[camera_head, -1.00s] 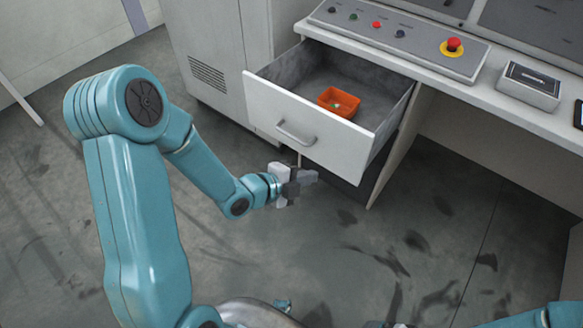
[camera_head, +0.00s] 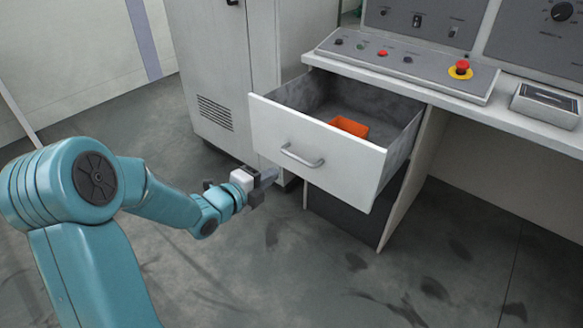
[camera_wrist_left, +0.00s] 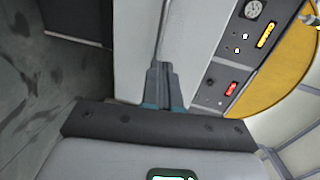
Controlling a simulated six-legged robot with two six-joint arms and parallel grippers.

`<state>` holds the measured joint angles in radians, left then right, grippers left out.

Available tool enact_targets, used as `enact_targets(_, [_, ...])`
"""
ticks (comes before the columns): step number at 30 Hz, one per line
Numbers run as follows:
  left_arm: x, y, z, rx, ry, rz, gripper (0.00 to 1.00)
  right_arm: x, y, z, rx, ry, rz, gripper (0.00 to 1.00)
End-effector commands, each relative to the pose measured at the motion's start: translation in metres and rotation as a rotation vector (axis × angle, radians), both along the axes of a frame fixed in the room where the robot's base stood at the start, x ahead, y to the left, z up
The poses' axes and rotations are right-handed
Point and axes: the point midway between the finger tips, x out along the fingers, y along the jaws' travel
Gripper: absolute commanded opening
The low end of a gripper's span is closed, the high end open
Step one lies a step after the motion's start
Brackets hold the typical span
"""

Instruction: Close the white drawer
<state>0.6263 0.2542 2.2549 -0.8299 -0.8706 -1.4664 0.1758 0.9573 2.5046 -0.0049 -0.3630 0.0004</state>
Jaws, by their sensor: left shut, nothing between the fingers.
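The white drawer (camera_head: 318,145) is pulled out from under the desk in the head view. Its front carries a grey bar handle (camera_head: 301,156). An orange bin (camera_head: 349,127) sits inside it. My left gripper (camera_head: 268,178) is shut and empty, to the left of the drawer front and a little below the handle, seemingly apart from it. In the left wrist view the shut fingers (camera_wrist_left: 163,88) point at a pale upright surface that I cannot identify for sure. My right gripper is not in view.
A control panel (camera_head: 405,68) with a red stop button (camera_head: 462,67) tops the desk. A boxy device (camera_head: 546,104) lies on the desk at the right. A tall grey cabinet (camera_head: 215,75) stands left of the drawer. The floor in front is clear.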

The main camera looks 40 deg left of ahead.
Motion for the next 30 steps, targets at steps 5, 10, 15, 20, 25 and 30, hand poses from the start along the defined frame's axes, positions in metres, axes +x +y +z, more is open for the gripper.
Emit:
enact_targets(5, [0.038,-0.006,-0.010,0.000,0.000,-0.004,0.00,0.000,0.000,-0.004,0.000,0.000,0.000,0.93])
enact_targets(10, [0.066,-0.008,-0.016,-0.001,0.000,-0.003,0.00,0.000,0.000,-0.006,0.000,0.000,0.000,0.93])
enact_targets(15, [0.081,-0.009,-0.018,0.000,0.001,-0.002,0.00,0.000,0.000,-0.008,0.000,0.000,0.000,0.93])
enact_targets(20, [0.085,-0.009,-0.019,0.000,0.001,-0.001,0.00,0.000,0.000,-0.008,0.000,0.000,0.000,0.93])
enact_targets(25, [0.084,-0.009,-0.019,0.000,0.001,-0.001,0.00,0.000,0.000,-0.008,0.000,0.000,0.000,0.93])
enact_targets(30, [0.085,-0.009,-0.019,0.000,0.000,-0.001,0.00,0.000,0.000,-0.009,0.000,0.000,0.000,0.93])
